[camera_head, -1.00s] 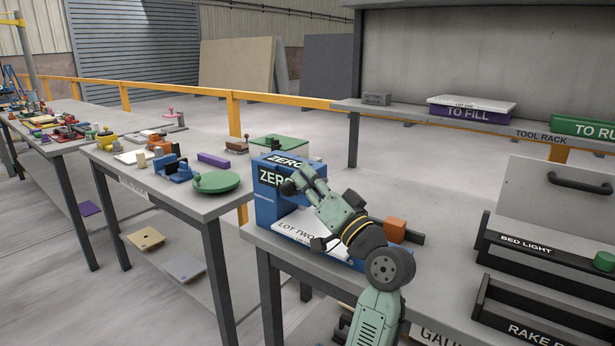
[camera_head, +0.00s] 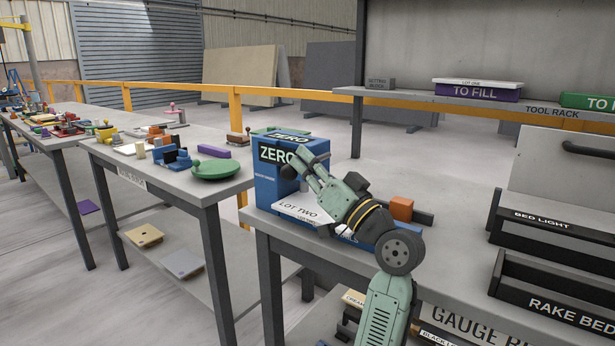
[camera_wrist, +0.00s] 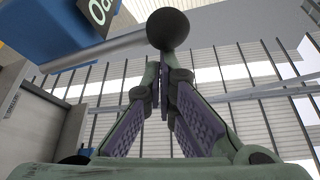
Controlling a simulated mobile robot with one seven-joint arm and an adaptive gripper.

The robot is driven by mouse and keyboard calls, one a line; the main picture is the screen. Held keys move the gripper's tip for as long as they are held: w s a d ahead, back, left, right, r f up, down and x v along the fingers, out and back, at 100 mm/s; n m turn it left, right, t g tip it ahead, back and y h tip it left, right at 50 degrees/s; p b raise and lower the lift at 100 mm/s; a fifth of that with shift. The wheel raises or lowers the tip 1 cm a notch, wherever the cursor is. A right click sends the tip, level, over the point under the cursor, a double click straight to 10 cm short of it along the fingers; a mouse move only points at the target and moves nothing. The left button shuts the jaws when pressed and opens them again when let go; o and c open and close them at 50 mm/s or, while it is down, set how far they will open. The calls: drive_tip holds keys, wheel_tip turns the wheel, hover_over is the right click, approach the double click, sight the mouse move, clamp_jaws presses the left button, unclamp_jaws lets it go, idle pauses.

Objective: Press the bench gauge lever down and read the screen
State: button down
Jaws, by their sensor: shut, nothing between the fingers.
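The bench gauge is a blue upright body (camera_head: 265,190) on the near bench in the head view, with a dark screen (camera_head: 277,154) reading "ZERO". A corner of the screen shows at the top left in the wrist view (camera_wrist: 100,9). The lever's round black knob (camera_head: 289,172) is in front of the body. In the wrist view the knob (camera_wrist: 168,29) sits right at the fingertips; whether they touch it I cannot tell. My gripper (camera_head: 305,167) is shut and empty, with its fingers towards the knob.
A white "LOT TWO" piece (camera_head: 303,209) lies low beside the gauge. An orange block (camera_head: 401,208) is right of my arm. Black trays, one marked "BED LIGHT" (camera_head: 540,222), stand at the right. A green round dish (camera_head: 215,169) is on the left bench.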

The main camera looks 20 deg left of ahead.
drive_tip(key=shift+w+f+n+g+y+b, duration=0.1)
drive_tip(key=shift+f+n+g+y+b, duration=0.35)
drive_tip(key=shift+f+n+b, duration=1.2)
drive_tip(key=shift+f+n+g+y+b, duration=0.3)
drive_tip(key=shift+f+g+b, duration=0.6)
drive_tip(key=shift+b, duration=1.65)
drive_tip(key=shift+f+t, duration=0.25)
drive_tip(key=shift+f, duration=0.05)
